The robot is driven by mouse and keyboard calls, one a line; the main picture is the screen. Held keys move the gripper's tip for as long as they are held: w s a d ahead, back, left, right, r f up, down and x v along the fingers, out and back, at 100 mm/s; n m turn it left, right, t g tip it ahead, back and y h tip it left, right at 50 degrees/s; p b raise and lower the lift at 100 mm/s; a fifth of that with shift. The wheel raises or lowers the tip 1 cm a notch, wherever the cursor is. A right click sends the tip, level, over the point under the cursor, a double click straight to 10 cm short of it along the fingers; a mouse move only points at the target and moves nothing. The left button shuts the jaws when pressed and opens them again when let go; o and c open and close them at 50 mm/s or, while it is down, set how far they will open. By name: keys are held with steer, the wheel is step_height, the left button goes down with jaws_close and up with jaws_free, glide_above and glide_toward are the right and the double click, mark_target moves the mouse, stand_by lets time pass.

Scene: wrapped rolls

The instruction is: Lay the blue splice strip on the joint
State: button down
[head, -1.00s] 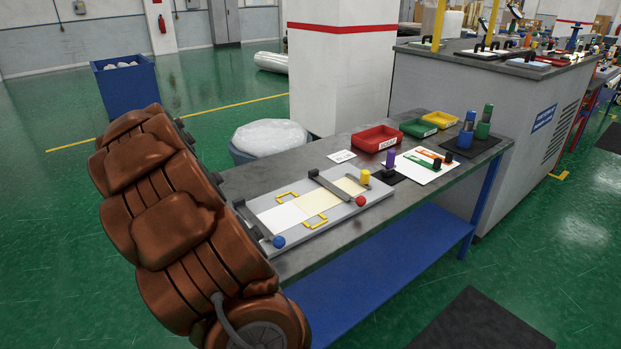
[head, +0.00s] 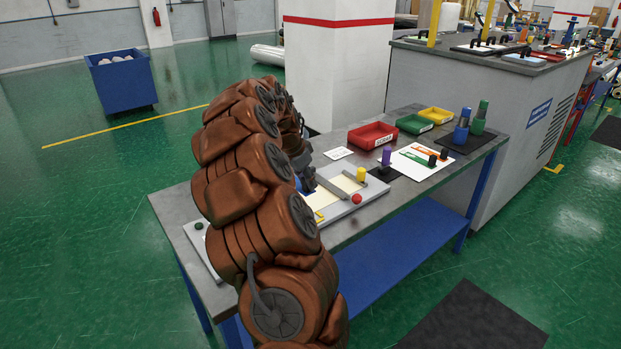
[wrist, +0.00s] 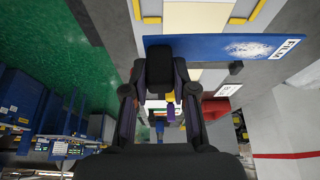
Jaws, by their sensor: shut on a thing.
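My gripper (wrist: 165,75) is shut on the blue splice strip, near the strip's left end in the wrist view. The strip (wrist: 215,48) is flat and blue, with a white speckled patch and a FILM label toward its right end. My arm hides the joint and most of the gripper.
A red knob (head: 356,199) and a yellow peg (head: 361,174) stand at the board's right. Beyond are a purple peg (head: 386,156), a red bin (head: 373,135), a green bin (head: 415,124) and a yellow bin (head: 436,115). Bare tabletop (head: 177,206) shows at the left.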

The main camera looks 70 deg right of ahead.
steer(key=shift+s+d+r, duration=0.15)
steer(key=shift+s+d, duration=0.05)
steer(key=shift+s, duration=0.3)
steer(key=shift+w+a+f, duration=0.1)
steer(key=shift+a+f, duration=0.05)
steer(key=shift+f, duration=0.05)
steer(key=shift+f+b, duration=2.3)
steer(key=shift+f, duration=2.3)
steer(key=c, duration=0.8)
jaws_free()
steer(key=shift+c, duration=0.2)
steer(key=v, duration=1.2)
